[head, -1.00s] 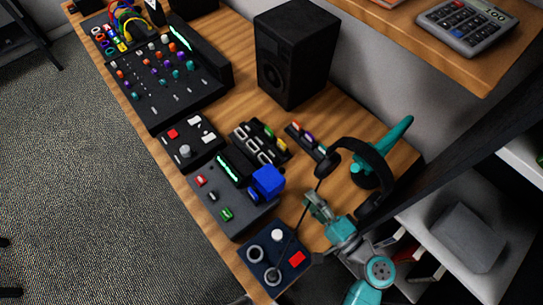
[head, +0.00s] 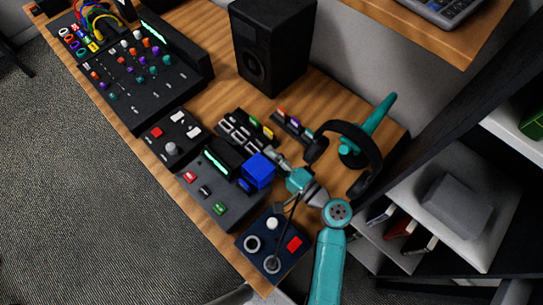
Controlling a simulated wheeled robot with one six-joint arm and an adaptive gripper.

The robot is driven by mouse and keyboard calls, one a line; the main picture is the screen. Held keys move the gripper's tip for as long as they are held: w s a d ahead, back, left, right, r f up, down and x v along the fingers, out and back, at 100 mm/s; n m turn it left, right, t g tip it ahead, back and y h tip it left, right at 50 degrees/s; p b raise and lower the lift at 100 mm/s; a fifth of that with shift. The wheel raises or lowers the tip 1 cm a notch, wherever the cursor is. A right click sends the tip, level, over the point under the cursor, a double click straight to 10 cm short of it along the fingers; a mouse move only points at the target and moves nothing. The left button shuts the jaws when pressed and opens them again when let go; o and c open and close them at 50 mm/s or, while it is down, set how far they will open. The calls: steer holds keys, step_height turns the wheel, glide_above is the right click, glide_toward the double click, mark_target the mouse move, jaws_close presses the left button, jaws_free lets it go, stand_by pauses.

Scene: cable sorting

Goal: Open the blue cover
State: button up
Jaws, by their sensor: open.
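The blue cover (head: 259,171) is a bright blue box shape at the right end of a dark control panel (head: 205,205). It looks closed, and what is under it is hidden. My gripper (head: 279,158) is just to the right of and behind the cover's upper edge, with nothing visible in it. Its fingers are small and partly blurred against the dark parts behind. I cannot tell whether a finger touches the cover.
A joystick box (head: 272,245) stands at the near right, its stick close under my arm. Headphones on a teal stand (head: 375,125) are to the right of my gripper. A switch panel (head: 240,134) lies behind the cover. A black speaker (head: 272,45) stands further back.

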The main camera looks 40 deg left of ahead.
steer(key=shift+a, duration=0.15)
jaws_close()
steer(key=shift+s+r+n, duration=0.45)
steer(key=shift+r+n, duration=0.2)
steer(key=shift+n, duration=0.45)
jaws_free()
